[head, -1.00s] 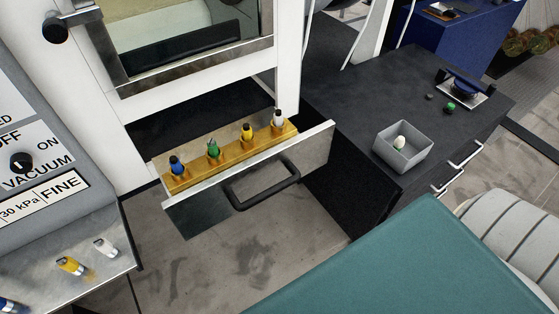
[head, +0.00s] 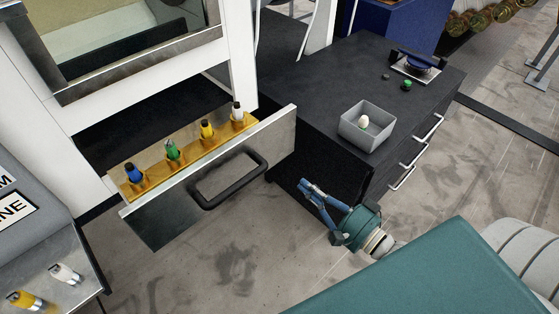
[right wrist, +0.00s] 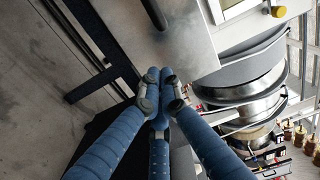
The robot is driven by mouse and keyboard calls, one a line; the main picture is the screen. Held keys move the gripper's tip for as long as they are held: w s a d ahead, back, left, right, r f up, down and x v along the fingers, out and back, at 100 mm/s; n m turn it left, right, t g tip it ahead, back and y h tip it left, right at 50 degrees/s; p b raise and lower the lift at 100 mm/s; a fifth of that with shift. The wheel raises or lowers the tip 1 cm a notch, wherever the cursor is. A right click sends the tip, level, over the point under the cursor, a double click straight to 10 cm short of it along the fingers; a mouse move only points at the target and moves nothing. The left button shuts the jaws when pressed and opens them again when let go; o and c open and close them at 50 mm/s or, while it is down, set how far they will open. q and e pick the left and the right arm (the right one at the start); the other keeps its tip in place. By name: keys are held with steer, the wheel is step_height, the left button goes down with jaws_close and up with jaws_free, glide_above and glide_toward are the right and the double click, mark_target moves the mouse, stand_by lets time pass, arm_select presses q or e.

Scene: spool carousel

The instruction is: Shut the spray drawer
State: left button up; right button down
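The spray drawer (head: 165,215) stands pulled out, with a grey metal front and a black bar handle (head: 232,180). A yellow rack (head: 190,153) in it holds several small bottles with blue, green, yellow and white bodies. My right gripper (head: 306,187) is to the right of the drawer front, apart from the handle. In the right wrist view its blue fingers come together at the tips (right wrist: 160,82), with nothing seen between them. A grey panel with a dark bar lies beyond the tips there, probably the drawer front. My left gripper is out of view.
A dark cabinet (head: 335,75) stands right of the drawer, with a grey open box (head: 356,135) on top and handles on its side. A teal surface (head: 430,280) fills the lower right. Grey floor lies clear before the drawer.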

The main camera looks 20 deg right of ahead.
mark_target(267, 155)
steer(key=p+x, duration=0.1)
steer(key=x, duration=1)
steer(key=shift+w+p, duration=0.25)
steer(key=shift+p, duration=0.1)
steer(key=shift+w+a+f, duration=0.1)
steer(key=shift+w+a, duration=0.15)
steer(key=shift+w, duration=0.3)
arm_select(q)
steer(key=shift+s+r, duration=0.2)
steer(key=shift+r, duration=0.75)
arm_select(e)
steer(key=shift+w, duration=0.1)
